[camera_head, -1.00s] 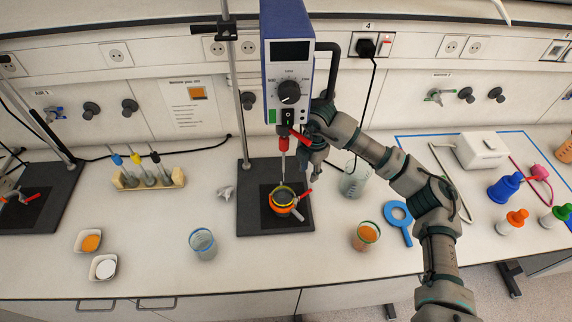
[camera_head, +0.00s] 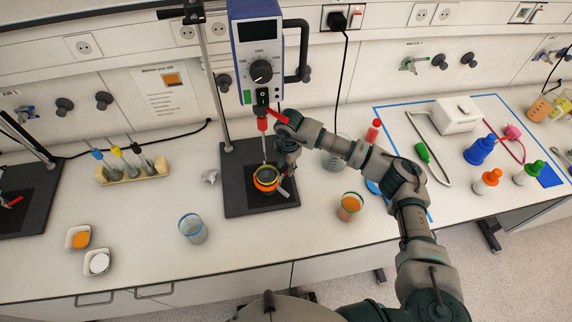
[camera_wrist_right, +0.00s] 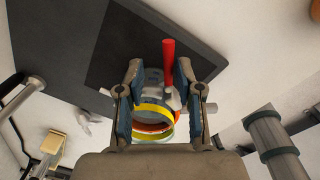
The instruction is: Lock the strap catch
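An orange strap holder (camera_head: 265,186) with a yellow-rimmed vessel sits on the dark stand plate (camera_head: 245,207), below the stirrer (camera_head: 258,60). In the right wrist view, yellow and orange rings (camera_wrist_right: 153,122) show between my fingers, with a red handle (camera_wrist_right: 168,62) rising from a pale fitting. This may be the strap catch; I cannot tell whether it is locked. My right gripper (camera_wrist_right: 160,80) is open, its fingers either side of the handle with gaps. In the head view, my right gripper (camera_head: 284,165) is just right of the holder and partly hides it. My left gripper is out of view.
The stirrer shaft and stand pole (camera_head: 215,90) rise close to my right gripper. A beaker of orange liquid (camera_head: 349,206) stands right of the plate, an empty beaker (camera_head: 192,228) left. Bottles (camera_head: 480,150) stand far right. The front middle of the bench is clear.

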